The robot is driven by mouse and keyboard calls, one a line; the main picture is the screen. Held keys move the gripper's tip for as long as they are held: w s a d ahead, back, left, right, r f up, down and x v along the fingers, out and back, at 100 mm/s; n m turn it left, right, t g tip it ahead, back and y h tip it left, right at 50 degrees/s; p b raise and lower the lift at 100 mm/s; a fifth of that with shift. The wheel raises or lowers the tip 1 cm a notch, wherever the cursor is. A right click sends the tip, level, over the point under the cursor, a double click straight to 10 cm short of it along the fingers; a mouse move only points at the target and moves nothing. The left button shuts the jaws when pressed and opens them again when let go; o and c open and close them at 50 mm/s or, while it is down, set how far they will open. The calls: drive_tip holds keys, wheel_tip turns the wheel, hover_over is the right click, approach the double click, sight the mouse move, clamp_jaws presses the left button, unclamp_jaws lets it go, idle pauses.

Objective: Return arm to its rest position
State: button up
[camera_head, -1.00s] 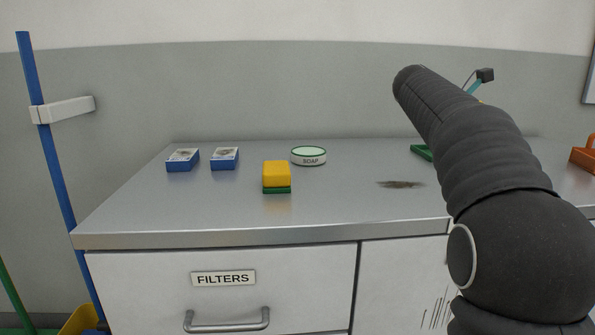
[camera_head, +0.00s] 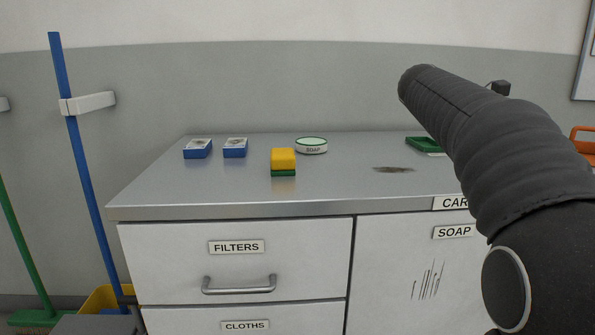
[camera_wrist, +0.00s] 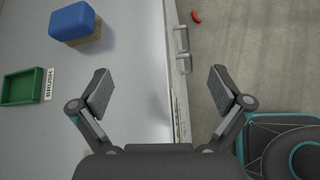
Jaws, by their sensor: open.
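My gripper (camera_wrist: 160,95) is open and empty in the wrist view, with its two fingers wide apart above the counter's front edge. My own base shows at the lower right of that view. In the head view my dark arm covers the right side, and the gripper's fingers are hidden behind it.
The grey counter (camera_head: 230,190) holds two blue boxes (camera_head: 197,150), a yellow and green sponge (camera_head: 283,160), a soap tin (camera_head: 311,146), a dark stain (camera_head: 394,169) and a green tray (camera_wrist: 22,86). A red piece (camera_wrist: 196,17) lies on the floor.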

drive_tip(key=s+a+f+m+t+y, duration=0.3)
drive_tip(key=s+a+f+m+y, duration=0.7)
drive_tip(key=s+a+f+m, duration=0.6)
drive_tip(key=s+a+f, duration=0.6)
drive_tip(key=s+f, duration=0.2)
drive_tip(key=s, duration=0.2)
drive_tip(key=shift+a+f+m+t+y, duration=0.2)
drive_tip(key=shift+f+m+t+y, duration=0.1)
